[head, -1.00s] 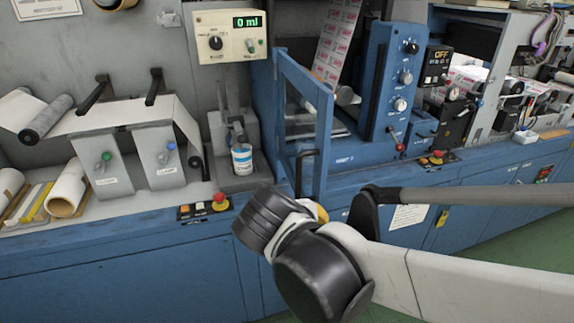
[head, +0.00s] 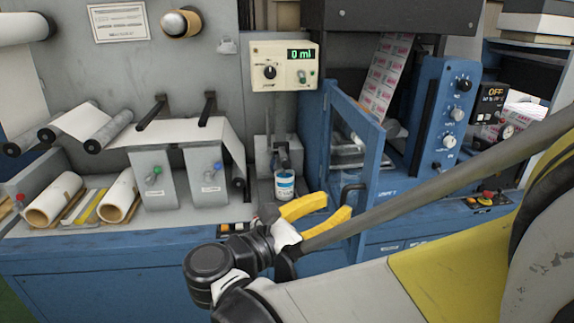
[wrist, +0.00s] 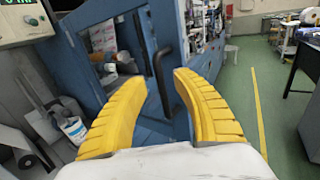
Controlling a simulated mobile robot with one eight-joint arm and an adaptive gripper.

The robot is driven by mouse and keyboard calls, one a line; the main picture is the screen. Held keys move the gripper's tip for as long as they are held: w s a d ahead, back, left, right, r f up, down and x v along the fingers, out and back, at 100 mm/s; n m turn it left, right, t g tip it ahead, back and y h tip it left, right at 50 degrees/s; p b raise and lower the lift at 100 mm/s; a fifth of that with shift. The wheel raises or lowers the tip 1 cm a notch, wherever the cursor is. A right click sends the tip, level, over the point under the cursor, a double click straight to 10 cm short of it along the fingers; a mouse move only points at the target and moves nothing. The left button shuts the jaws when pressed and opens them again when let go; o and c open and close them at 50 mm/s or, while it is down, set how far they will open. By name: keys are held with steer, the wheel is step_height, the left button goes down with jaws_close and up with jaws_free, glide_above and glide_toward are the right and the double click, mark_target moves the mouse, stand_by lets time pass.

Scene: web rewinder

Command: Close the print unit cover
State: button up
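The print unit cover (head: 372,128) is a blue framed door with a clear pane. It stands open, swung out from the print unit (head: 442,125). Its black handle (head: 350,192) is on the lower part of the door; it also shows in the wrist view (wrist: 163,82). My gripper (head: 335,208) has yellow fingers spread apart and empty, just in front of and below the handle. In the wrist view my gripper (wrist: 160,85) has the door edge and handle between and beyond its fingers, with no clear contact. My arm hides the lower right of the unit.
A white and blue can (head: 285,185) stands left of the door under the dosing box (head: 284,66). A red button (head: 487,196) sits on the ledge at right. Open green floor (wrist: 245,80) lies right of the machine.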

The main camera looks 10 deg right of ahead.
mark_target(342, 201)
steer(key=shift+b+x, duration=0.3)
steer(key=shift+x, duration=1.55)
